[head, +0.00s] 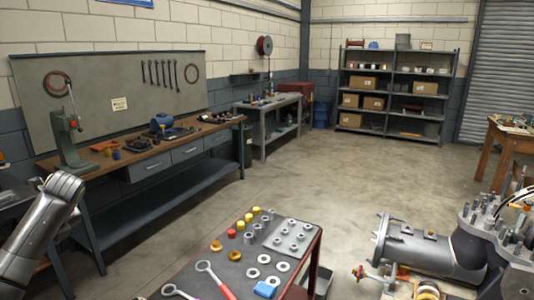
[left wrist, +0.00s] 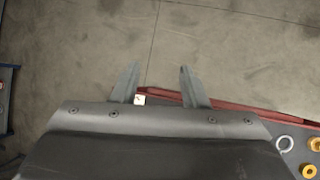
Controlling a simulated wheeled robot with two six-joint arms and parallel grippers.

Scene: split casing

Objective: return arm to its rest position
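My left arm (head: 40,225) shows in the head view as a grey, bent link at the left edge, in front of the workbench. Its gripper is outside that view. In the left wrist view my left gripper (left wrist: 157,72) has its two grey fingers spread apart with nothing between them. Bare floor and the red edge of the cart (left wrist: 235,104) lie beyond and below the fingers. A small white patch (left wrist: 139,100) shows close to the left finger; I cannot tell what it is. My right gripper is in neither view.
The cart (head: 319,243) carries wrenches (head: 214,280), washers, yellow and red caps and a plate of rings. A large grey casing (head: 425,250) stands at the right. A long workbench (head: 160,160) lines the left wall. The middle floor (head: 330,170) is clear.

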